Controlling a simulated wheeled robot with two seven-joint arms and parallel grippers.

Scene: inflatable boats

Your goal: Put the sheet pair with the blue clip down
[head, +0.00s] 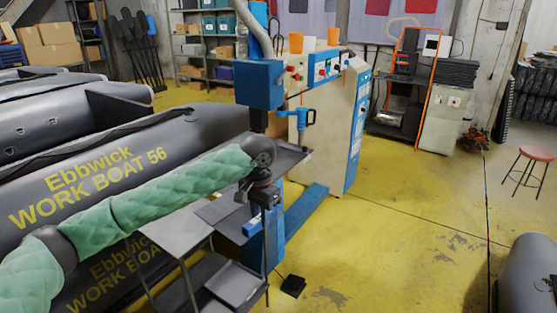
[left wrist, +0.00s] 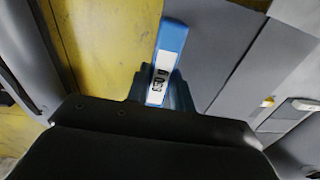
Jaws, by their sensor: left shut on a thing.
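My left gripper (head: 262,200) hangs at the end of the green-sleeved arm, above a metal stand beside the blue welding machine. It is shut on the sheet pair with the blue clip. The blue clip (head: 252,226) shows just below the gripper; in the left wrist view the clip (left wrist: 170,50) has a white label and lies directly ahead of the jaws. The dark grey sheet pair (head: 222,211) extends left of the gripper; I cannot tell whether it touches the stand. The fingertips and the grip itself are hidden. My right gripper is not in view.
The machine's blue post (head: 265,85) and dark tray (head: 288,160) stand close behind the gripper. The stand's grey top (head: 175,232) and lower tray (head: 236,285) are near. A grey boat (head: 100,165) lies left. Yellow floor (head: 400,235) is open to the right.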

